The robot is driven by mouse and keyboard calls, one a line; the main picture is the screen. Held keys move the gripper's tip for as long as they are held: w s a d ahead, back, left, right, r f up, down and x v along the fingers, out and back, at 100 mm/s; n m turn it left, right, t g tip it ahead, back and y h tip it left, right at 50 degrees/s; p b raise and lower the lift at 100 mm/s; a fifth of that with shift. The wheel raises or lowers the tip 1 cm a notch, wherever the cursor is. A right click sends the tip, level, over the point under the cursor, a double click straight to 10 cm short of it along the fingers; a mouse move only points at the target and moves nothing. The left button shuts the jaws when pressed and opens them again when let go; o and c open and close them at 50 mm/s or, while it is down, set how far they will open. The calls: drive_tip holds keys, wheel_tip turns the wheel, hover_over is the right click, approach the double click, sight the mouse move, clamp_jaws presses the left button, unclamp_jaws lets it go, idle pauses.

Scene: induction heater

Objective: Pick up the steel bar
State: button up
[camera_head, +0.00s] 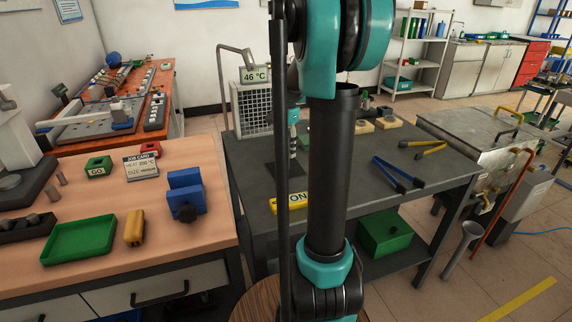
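Which of these is the steel bar I cannot tell.
The bench holds a green tray (78,240), a yellow block (135,228), a blue vise (187,194) and a job card (141,166). The dark metal table (245,170) bears a heater reading 46 °C (254,75), a yellow ON sign (289,202) and blue tongs (397,174).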

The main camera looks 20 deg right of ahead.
sight(286, 157)
drive_tip(key=shift+w+d+f, duration=0.1)
drive_tip(key=shift+w+f, duration=0.05)
drive_tip(key=shift+f, duration=1.2)
drive_tip(key=shift+w+d+f, duration=0.1)
drive_tip(key=shift+f, duration=1.2)
drive_tip(key=shift+c, duration=0.6)
clamp_jaws()
